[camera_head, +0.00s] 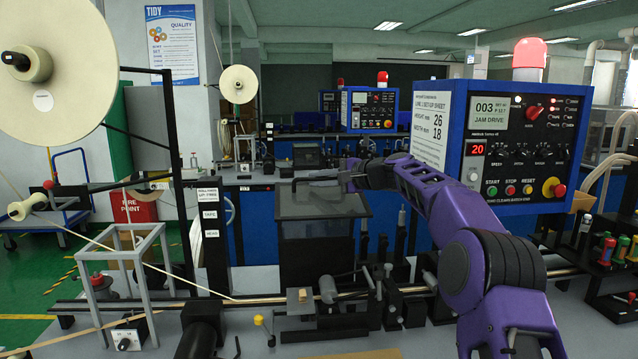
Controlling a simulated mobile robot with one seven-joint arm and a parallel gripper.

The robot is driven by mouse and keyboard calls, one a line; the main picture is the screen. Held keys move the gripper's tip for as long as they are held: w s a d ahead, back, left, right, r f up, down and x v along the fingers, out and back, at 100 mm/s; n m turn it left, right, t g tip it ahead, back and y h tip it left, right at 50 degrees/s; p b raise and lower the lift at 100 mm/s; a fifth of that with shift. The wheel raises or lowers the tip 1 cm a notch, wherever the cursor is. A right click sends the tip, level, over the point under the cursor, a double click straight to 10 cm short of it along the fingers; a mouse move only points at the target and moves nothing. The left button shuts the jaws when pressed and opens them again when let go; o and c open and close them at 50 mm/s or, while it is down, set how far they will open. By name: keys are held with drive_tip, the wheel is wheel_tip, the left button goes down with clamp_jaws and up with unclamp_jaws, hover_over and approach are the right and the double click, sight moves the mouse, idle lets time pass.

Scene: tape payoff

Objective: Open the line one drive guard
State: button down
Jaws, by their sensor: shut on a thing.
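The drive guard (318,222) is a dark, see-through cover with a dark frame, in the middle of the head view behind the front rail. My gripper (346,178), at the end of my purple arm, reaches in from the right and is shut on the right end of this handle. The fingertips are small and dark here, so the exact grip is hard to see. The control box (524,140) at the right shows "003" and "JAM DRIVE", with a red lamp on top.
A large tape reel (60,70) hangs at the left, with cream tape running down to the rail. A grey stand (125,275) and black rollers and brackets crowd the front bench. Coloured bottles (607,250) stand at the right.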

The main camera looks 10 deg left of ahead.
drive_tip(key=shift+w, duration=0.1)
idle(0.4)
drive_tip(key=c, duration=0.9)
unclamp_jaws()
drive_tip(key=shift+d, duration=0.3)
drive_tip(key=b+v, duration=0.3)
drive_tip(key=v, duration=1.4)
drive_tip(key=shift+r, duration=0.25)
drive_tip(key=shift+a, duration=0.2)
